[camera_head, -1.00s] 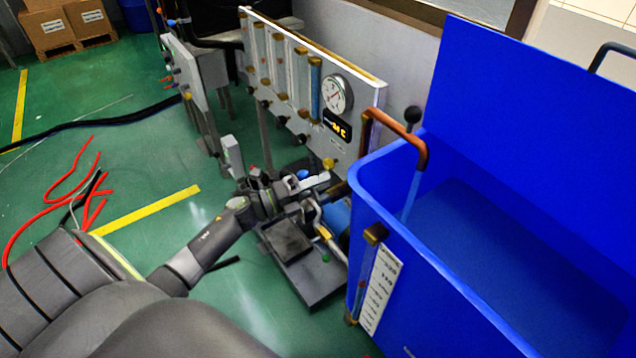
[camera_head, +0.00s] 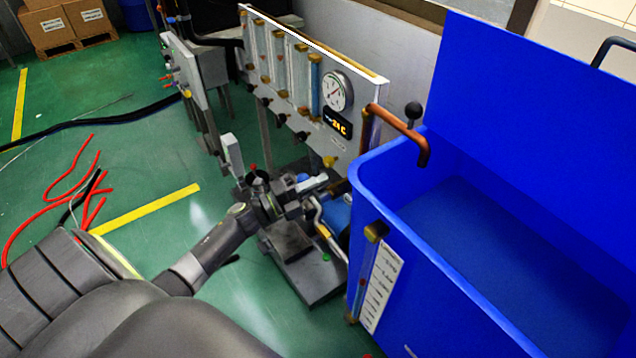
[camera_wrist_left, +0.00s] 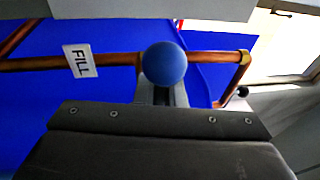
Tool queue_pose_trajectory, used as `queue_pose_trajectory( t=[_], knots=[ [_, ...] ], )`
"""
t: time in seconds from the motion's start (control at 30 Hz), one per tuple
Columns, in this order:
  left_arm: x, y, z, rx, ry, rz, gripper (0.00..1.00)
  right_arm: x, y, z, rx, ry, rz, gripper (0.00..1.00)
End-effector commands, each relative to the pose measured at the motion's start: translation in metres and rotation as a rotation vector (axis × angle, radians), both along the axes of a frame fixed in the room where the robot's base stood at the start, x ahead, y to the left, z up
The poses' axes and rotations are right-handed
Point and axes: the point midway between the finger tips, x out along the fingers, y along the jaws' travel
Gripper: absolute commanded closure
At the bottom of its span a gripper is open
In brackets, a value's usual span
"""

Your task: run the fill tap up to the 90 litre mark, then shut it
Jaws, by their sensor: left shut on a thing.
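My left gripper (camera_head: 308,186) is shut on the blue ball knob of the fill tap, beside the tank's left wall. In the left wrist view the blue knob (camera_wrist_left: 165,63) sits at the fingertips, in front of a copper pipe (camera_wrist_left: 110,61) with a FILL label (camera_wrist_left: 77,62). The blue tank (camera_head: 475,300) stands at right. Its copper spout (camera_head: 422,150) hangs over the inside, with no stream visible below it. A sight tube (camera_head: 365,275) and white scale (camera_head: 380,288) are on the tank's outside; the marks and level are too small to read. My right gripper is out of view.
A panel with flow tubes, a round gauge (camera_head: 336,91) and a lit display (camera_head: 338,124) stands behind the gripper. A low grey stand (camera_head: 310,280) is below it. Red hoses (camera_head: 75,190) lie on the green floor at left. The tank's lid (camera_head: 530,90) is raised.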

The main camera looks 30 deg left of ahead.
Motion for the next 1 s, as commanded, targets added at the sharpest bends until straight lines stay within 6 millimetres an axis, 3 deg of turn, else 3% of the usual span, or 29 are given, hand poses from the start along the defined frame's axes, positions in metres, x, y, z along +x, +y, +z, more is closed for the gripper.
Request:
queue_pose_trajectory(
  t=[0.27, 0.3, 0.43, 0.77, 1.0],
  knots=[
    [-0.001, 0.000, -0.002, -0.014, 0.009, 0.002, 1.00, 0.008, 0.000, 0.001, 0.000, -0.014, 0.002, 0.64],
    [-0.001, 0.000, -0.002, -0.014, 0.010, 0.002, 0.85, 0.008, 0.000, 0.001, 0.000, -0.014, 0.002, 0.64],
    [0.000, 0.000, -0.002, -0.012, 0.008, 0.001, 0.68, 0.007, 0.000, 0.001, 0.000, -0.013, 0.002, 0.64],
    [-0.003, 0.002, -0.002, -0.009, 0.007, 0.001, 0.68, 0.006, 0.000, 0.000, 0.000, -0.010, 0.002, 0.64],
    [-0.033, 0.021, -0.012, -0.006, 0.011, 0.001, 0.68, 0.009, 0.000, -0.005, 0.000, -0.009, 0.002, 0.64]
  ],
)
